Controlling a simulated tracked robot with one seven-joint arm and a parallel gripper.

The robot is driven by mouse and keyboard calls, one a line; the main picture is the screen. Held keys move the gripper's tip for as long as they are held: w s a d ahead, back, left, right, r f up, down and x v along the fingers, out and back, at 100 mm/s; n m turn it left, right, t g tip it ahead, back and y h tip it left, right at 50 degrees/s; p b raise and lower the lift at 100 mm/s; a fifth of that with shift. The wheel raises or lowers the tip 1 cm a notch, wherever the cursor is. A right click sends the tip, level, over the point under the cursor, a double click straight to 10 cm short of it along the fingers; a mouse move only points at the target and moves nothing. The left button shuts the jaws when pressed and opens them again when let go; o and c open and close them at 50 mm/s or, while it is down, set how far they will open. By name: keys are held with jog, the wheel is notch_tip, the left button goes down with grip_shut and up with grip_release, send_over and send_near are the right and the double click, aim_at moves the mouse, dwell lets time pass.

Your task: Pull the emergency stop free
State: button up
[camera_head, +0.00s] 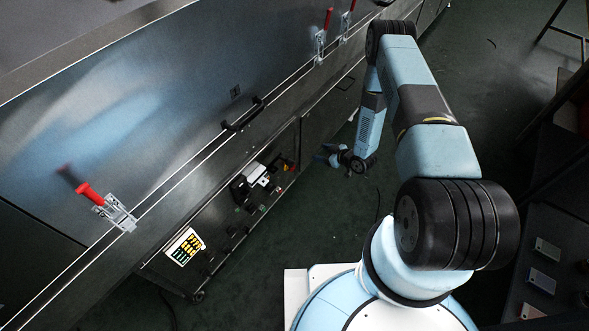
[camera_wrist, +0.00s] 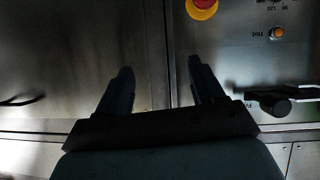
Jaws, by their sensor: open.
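The emergency stop is a red button on a yellow ring (camera_wrist: 203,8) at the top edge of the wrist view, partly cut off. It sits on a grey metal panel, ahead of my right finger. In the head view a small red and yellow spot (camera_head: 289,166), probably the same stop, shows at the far end of the control panel. My gripper (camera_head: 336,155) is small and partly hidden in the head view, to the right of that spot. In the wrist view my gripper (camera_wrist: 159,70) is open, with nothing between its fingers.
An orange button (camera_wrist: 278,33) and a black lever handle (camera_wrist: 270,102) are on the panel to the right. A vertical seam runs between my fingers. Red-handled clamps (camera_head: 115,212) and a black door handle (camera_head: 243,114) line the dryer. Green floor is clear beside the panel.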

jog(key=y, duration=0.2)
send_near(294, 168)
jog(key=r+v, duration=0.1)
jog(key=v, duration=0.3)
jog(key=x, duration=0.9)
jog(key=f+x, duration=0.1)
jog(key=x, duration=0.4)
jog(key=shift+s+d, duration=0.15)
jog(key=shift+c, duration=0.3)
grip_shut()
